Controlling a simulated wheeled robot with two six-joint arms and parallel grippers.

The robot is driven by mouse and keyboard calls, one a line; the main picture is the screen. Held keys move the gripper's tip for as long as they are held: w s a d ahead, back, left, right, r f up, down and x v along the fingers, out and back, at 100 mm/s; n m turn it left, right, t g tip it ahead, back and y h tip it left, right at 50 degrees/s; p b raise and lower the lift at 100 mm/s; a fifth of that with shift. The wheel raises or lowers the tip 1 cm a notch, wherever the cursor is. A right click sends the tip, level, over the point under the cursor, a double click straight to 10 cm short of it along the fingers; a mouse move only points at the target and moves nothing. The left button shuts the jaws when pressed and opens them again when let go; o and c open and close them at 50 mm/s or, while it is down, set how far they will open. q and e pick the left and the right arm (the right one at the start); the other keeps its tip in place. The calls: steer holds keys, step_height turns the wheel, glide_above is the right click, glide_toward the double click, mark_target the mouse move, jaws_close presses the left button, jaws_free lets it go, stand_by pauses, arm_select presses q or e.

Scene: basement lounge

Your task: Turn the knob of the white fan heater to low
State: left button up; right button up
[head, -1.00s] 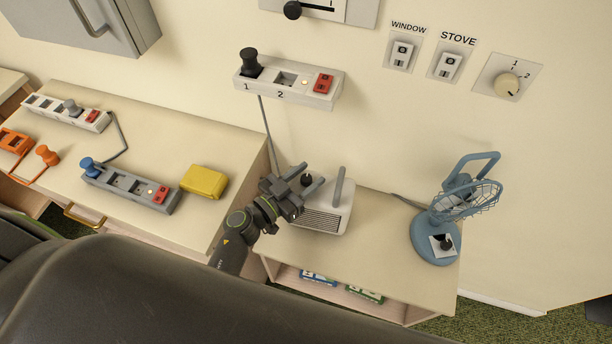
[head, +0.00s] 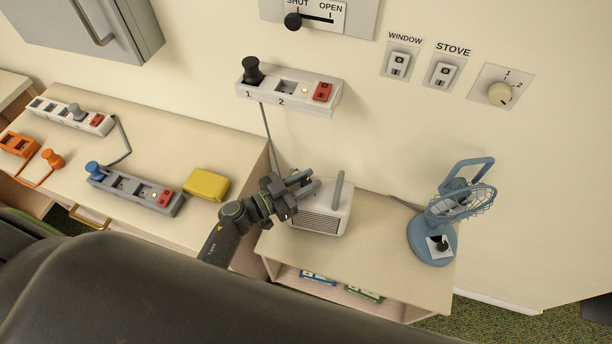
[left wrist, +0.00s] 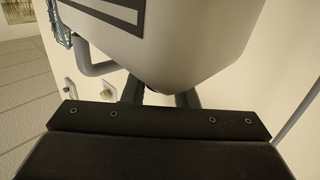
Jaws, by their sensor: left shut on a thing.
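The white fan heater (head: 328,222) stands on the low shelf table, its dark grille facing front and a grey handle on top. My left gripper (head: 306,184) is at the left part of its top, with its fingers shut on the heater's dark knob. The fingers and gripper body hide the knob, so its setting cannot be read. In the left wrist view the white heater body (left wrist: 195,45) fills the upper middle, and the two fingers (left wrist: 160,98) reach to its edge. My right gripper is not in view.
A blue desk fan (head: 430,243) stands right of the heater on the shelf table (head: 385,270). A white power strip (head: 310,95) is on the wall above. A yellow box (head: 206,184) and grey power strip (head: 130,193) lie on the left cabinet.

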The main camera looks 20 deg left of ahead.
arm_select(q)
steer(key=shift+r+m+g+h+p, duration=0.1)
steer(key=shift+m+g+h+p, duration=0.35)
steer(key=shift+m+g+h, duration=0.95)
steer(key=shift+g+h, duration=0.2)
steer(key=shift+g, duration=0.2)
steer(key=shift+w+m+g+h, duration=0.1)
steer(key=shift+m+g+h, duration=0.5)
steer(key=shift+m+g, duration=0.4)
steer(key=g, duration=0.1)
steer(key=m+g+b, duration=0.1)
steer(key=m+g+h, duration=0.1)
steer(key=shift+f+g+b, duration=0.25)
steer(key=shift+g+b, duration=0.05)
steer(key=shift+b, duration=0.1)
steer(key=shift+r+m+g+h+b, duration=0.1)
steer(key=shift+m+g+h+b, duration=0.3)
steer(key=shift+m+g+b, duration=1.25)
steer(key=shift+n+g+p, duration=0.25)
steer(key=shift+g+p, duration=0.2)
steer(key=shift+g, duration=0.1)
steer(key=o, duration=1)
steer(key=shift+c, duration=0.2)
